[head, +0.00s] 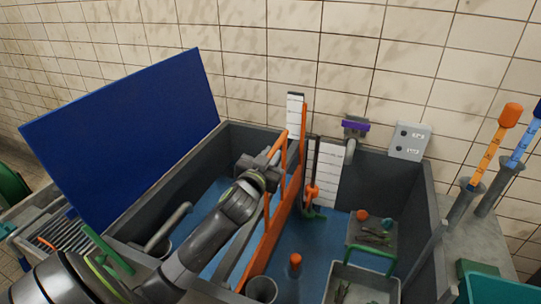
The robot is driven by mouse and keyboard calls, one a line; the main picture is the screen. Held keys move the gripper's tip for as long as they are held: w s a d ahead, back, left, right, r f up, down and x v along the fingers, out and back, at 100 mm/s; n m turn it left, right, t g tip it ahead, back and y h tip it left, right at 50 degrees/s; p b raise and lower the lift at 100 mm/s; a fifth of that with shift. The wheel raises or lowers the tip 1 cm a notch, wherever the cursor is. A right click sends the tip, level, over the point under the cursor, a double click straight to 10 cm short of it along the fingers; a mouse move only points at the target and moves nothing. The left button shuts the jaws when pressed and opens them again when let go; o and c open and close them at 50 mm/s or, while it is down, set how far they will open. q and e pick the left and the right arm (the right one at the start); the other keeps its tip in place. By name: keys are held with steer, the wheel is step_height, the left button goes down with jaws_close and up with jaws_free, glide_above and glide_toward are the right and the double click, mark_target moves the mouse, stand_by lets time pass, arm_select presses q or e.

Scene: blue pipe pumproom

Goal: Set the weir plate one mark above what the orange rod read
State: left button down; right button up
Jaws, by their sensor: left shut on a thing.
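The orange weir plate (268,238) stands as a divider across the grey tank, with an upright orange frame at its back end. My left gripper (274,165) reaches over the tank and is shut on the plate's orange upper part; the exact grip is small and partly hidden by the gripper. A white marked scale (295,115) rises behind the plate and a second white scale board (326,172) stands to its right; their marks are too small to read. The orange rod (490,150) stands tilted in a grey holder at the right. My right gripper is not in view.
A blue rod (522,138) stands beside the orange rod. A large blue panel (125,135) is raised at the tank's left. A small grey stand (370,235) with green legs holds small items. A grey tray (362,284) and an orange-topped peg (295,262) are in front.

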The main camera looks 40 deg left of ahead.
arm_select(q)
step_height(320, 180, down, 5)
steer(key=shift+r+b, duration=0.2)
steer(key=shift+b, duration=0.9)
steer(key=c, duration=1.4)
jaws_free()
steer(key=shift+o, duration=0.2)
steer(key=b+v, duration=0.2)
steer(key=v, duration=1.5)
steer(key=shift+s+b, duration=0.25)
steer(key=shift+b, duration=0.1)
